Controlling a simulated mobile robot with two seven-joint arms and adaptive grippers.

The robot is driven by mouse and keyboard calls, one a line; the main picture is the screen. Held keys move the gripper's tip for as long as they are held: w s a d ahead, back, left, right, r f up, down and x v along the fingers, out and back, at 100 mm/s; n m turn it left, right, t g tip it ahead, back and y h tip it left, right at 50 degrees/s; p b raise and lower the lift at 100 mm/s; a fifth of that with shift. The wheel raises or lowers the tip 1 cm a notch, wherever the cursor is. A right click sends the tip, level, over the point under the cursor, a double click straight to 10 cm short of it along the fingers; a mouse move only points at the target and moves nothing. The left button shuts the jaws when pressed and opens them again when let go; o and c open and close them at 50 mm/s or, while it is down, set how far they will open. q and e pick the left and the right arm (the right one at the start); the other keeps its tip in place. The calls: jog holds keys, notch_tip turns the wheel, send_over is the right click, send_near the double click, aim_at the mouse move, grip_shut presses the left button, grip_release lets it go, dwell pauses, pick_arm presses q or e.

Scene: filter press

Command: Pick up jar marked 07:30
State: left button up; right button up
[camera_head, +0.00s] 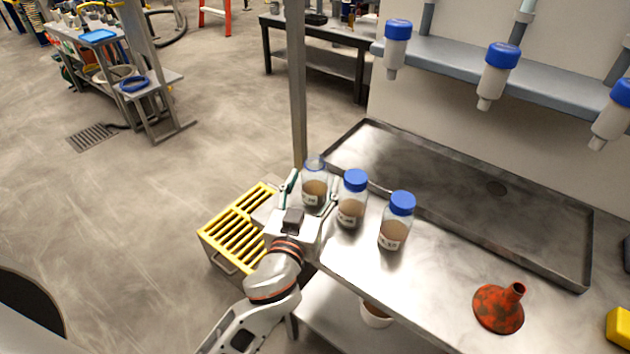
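Three jars with brownish contents and white labels stand in a row at the left end of the steel bench (350,262). The left jar (314,186) has a clear, pale top. The middle jar (352,200) and the right jar (397,222) have blue lids. The label print is too small to read, so I cannot tell which is marked 07:30. My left gripper (311,190) is open around the left jar, one finger on each side, with a gap visible at the left finger. The jar stands upright. My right gripper is not in view.
A rusty orange funnel (499,308) stands on the bench at the right, with a yellow object (619,327) beyond it. A shallow steel tray (470,205) lies behind the jars. Blue-capped bottles (497,70) hang from a shelf. A yellow-slatted crate (238,222) stands left of the bench.

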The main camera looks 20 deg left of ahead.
pick_arm(q)
jog(key=c, duration=1)
jog(key=shift+c, duration=0.2)
jog(key=shift+r, duration=0.25)
